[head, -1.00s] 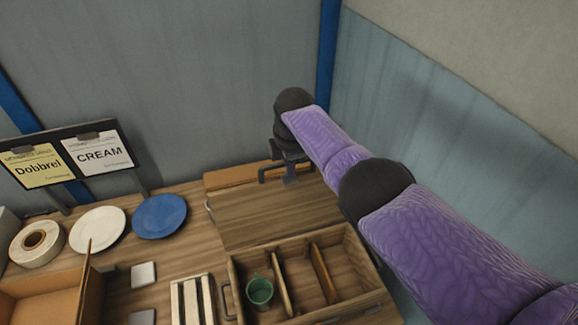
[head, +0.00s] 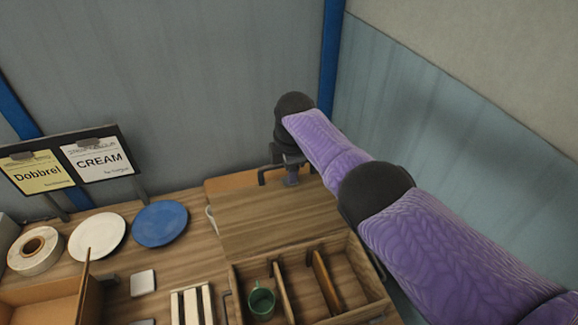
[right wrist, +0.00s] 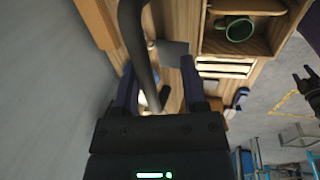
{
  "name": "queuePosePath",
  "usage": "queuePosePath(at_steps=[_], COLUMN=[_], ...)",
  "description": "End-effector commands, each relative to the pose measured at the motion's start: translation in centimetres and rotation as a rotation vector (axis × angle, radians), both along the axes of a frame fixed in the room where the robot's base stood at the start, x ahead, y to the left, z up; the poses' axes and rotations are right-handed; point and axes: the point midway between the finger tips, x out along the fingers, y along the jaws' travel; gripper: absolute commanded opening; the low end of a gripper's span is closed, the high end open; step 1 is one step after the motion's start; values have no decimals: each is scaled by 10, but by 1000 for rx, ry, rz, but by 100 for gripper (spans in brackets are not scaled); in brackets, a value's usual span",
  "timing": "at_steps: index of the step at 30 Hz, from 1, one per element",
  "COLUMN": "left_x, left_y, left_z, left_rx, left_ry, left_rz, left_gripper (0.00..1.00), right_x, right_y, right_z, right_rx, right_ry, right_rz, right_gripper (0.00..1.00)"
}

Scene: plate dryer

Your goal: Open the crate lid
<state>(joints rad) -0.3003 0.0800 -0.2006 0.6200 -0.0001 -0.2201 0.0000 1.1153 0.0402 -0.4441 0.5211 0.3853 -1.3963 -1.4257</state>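The wooden crate (head: 358,304) stands at the front right of the head view, with dividers and a green mug (head: 262,303) inside. Its wooden lid (head: 275,222) is swung back from the crate's far side, leaving the compartments exposed. A dark bar handle (head: 262,174) shows near the lid's far edge. My right gripper (head: 291,178) is at that edge, beside the handle. In the right wrist view, my gripper's fingers (right wrist: 158,85) are apart, with the dark handle bar (right wrist: 138,45) crossing near the left finger. My left gripper is out of view.
A blue plate (head: 160,223), a white plate (head: 97,236) and a tape roll (head: 34,251) lie left of the lid. A slatted wooden piece (head: 192,305) and a cardboard box (head: 45,300) are in front. A wall stands close behind and right of my right arm.

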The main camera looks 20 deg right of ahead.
Motion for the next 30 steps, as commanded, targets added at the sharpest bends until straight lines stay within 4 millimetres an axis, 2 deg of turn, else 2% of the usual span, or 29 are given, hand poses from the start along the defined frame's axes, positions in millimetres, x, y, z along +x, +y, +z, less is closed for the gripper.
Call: queuePosePath(at_steps=[4,7,10,14,18,21,30], left_x=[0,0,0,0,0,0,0], left_y=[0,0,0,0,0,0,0], left_z=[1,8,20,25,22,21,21], left_rx=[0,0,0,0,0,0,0], left_ry=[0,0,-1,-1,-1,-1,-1], left_rz=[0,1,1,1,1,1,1], left_gripper=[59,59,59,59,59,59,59], right_x=[0,-1,-4,-9,-15,-18,-19], right_y=[0,0,-1,-1,-1,-1,-1], right_z=[1,11,29,54,81,92,97], right_rx=[0,0,0,0,-1,0,0], right_ry=[1,0,-2,-4,-4,-1,1], right_rz=[0,0,0,1,0,0,0], right_gripper=[54,54,54,54,54,54,54])
